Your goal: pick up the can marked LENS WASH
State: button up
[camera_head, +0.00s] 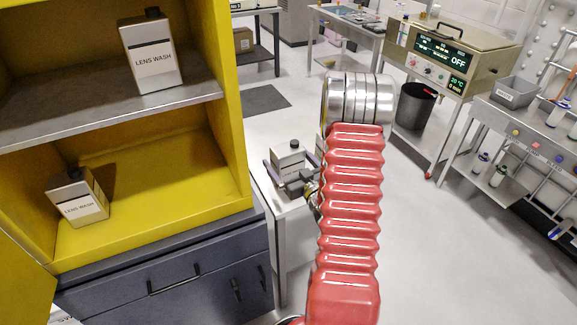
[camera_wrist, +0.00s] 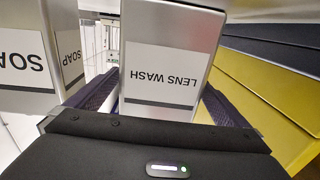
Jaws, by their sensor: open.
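A silver can marked LENS WASH (camera_wrist: 165,62) stands between the fingers of my gripper (camera_wrist: 158,100) in the wrist view, where its label appears upside down. The fingers are open, one on each side of it. In the head view my gripper (camera_head: 291,180) is at this can (camera_head: 291,157) on a white surface beside the yellow cabinet. A can marked SOAP (camera_wrist: 30,58) stands close beside it, at the left in the wrist view. Two more LENS WASH cans are in the cabinet: one on the upper shelf (camera_head: 152,58), one on the lower level (camera_head: 80,203).
The yellow cabinet (camera_head: 165,168) stands over a dark drawer unit (camera_head: 190,272) at the left. A metal cart with a device reading OFF (camera_head: 440,55) and a side table with a grey bin (camera_head: 513,92) are at the right. The floor (camera_head: 440,250) there is clear.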

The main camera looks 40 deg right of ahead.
jog(key=shift+c, duration=0.5)
jog(key=shift+r, duration=0.1)
jog(key=c, duration=1.7)
jog(key=shift+c, duration=0.2)
jog(key=shift+r, duration=0.15)
jog(key=shift+r, duration=4.9)
